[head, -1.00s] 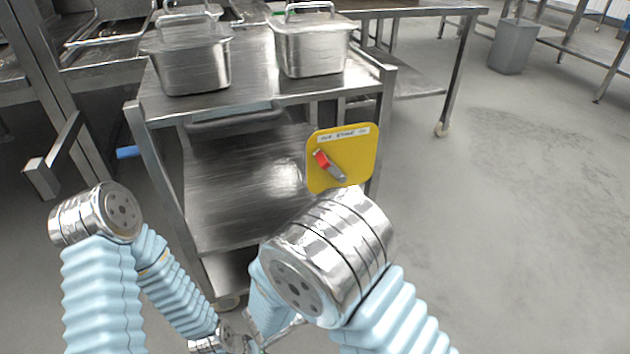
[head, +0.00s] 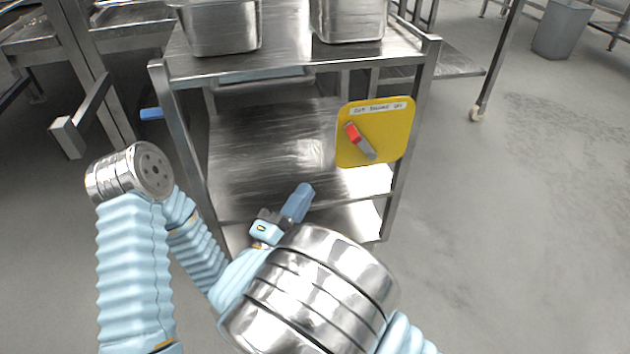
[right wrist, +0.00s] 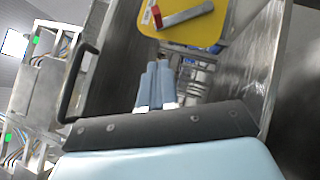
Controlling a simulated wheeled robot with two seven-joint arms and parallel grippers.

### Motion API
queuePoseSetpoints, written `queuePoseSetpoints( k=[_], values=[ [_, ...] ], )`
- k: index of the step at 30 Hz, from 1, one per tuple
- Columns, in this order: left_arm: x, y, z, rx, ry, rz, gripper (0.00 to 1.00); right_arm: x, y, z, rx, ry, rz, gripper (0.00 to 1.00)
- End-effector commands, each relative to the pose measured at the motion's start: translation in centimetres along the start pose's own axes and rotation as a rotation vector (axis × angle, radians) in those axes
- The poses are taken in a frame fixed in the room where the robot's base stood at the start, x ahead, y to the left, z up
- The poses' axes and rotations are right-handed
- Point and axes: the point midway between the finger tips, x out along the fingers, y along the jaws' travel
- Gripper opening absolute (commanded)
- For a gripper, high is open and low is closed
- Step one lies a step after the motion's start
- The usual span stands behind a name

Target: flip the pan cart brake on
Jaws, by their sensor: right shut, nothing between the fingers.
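The pan cart (head: 290,62) is a steel cart with shelves, standing in front of me. A yellow brake plate (head: 388,127) is fixed at its right front, with a white label along its top. The brake lever (head: 360,141) is a grey bar with a red end, slanting from upper left to lower right. My right gripper (head: 303,190) is shut and empty, below and left of the plate and apart from it. In the right wrist view its blue fingers (right wrist: 157,84) lie together, below the lever (right wrist: 183,15). My left gripper is not visible in the head view.
Steel pans (head: 222,27) stand on the cart's top. A steel arm-like bracket (head: 82,122) projects at the left. A grey bin (head: 563,28) stands far right.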

Motion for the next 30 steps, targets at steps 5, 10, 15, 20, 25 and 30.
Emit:
queuePoseSetpoints(
  k=[5, 10, 15, 20, 25, 30],
  values=[
    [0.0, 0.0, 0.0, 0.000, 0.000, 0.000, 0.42, 3.7, -0.1, 0.1, 0.001, -0.004, -0.003, 0.00],
    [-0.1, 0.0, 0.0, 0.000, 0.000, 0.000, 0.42, 7.3, -0.1, 0.1, 0.001, -0.005, -0.002, 0.00],
    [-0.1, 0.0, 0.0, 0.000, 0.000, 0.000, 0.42, 9.8, 0.0, 1.3, 0.000, -0.002, -0.003, 0.00],
    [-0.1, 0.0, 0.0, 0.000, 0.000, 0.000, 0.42, 10.9, 0.0, 2.5, 0.000, -0.001, -0.002, 0.00],
    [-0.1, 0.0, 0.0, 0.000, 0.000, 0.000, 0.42, 11.4, -0.1, 2.9, -0.001, 0.000, -0.002, 0.00],
    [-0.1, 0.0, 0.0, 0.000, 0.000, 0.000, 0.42, 11.4, -0.1, 2.9, -0.001, 0.000, -0.002, 0.00]
  ],
)
